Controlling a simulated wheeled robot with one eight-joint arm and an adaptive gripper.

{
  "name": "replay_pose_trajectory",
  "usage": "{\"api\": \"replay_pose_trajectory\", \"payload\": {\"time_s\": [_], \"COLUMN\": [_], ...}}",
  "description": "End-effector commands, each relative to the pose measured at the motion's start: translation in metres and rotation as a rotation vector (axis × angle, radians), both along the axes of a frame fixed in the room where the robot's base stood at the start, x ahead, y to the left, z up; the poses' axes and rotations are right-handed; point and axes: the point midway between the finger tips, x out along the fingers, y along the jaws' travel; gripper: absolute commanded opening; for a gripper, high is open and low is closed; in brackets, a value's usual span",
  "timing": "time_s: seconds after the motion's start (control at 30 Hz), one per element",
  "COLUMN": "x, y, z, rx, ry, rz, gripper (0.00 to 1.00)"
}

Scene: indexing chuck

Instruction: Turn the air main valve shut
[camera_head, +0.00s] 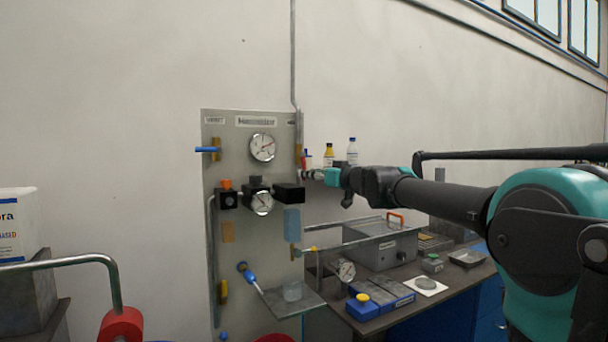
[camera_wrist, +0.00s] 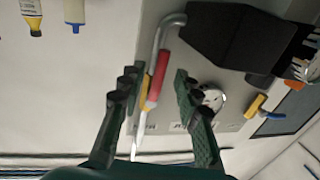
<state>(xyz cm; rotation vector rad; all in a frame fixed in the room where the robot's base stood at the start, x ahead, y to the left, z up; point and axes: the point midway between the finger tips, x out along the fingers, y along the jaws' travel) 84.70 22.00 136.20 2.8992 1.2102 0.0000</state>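A grey panel (camera_head: 235,125) carries several valves and gauges. A red valve handle (camera_wrist: 158,77) with a yellow body (camera_wrist: 146,92) stands by a grey pipe at the panel's edge in the wrist view. My gripper (camera_wrist: 156,80) is open, with one dark green finger on each side of the red handle. Contact cannot be told. In the head view my gripper (camera_head: 312,174) is at the panel's upper right edge and largely hides this valve. Another valve with a blue handle (camera_head: 207,149) is at the upper left. Its blue handle also shows in the wrist view (camera_wrist: 272,115). The labels are unreadable, so which valve is the air main is unclear.
Gauges (camera_head: 262,147) and a black regulator block (camera_head: 289,193) sit on the panel near my gripper; a black box (camera_wrist: 235,40) fills the upper right wrist view. Bottles (camera_head: 351,151) stand behind. A workbench with a grey box (camera_head: 375,245) lies below my arm.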

Motion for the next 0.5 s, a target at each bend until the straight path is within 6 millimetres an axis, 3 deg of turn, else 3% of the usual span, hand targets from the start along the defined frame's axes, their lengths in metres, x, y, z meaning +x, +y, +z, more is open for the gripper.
{"api": "replay_pose_trajectory", "payload": {"time_s": [0.2, 0.5], "x": [0.020, 0.026], "y": [0.020, 0.026], "z": [0.000, 0.000], "rx": [0.000, 0.000], "ry": [0.000, 0.000], "rz": [0.001, -0.001], "gripper": [0.33, 0.33]}}
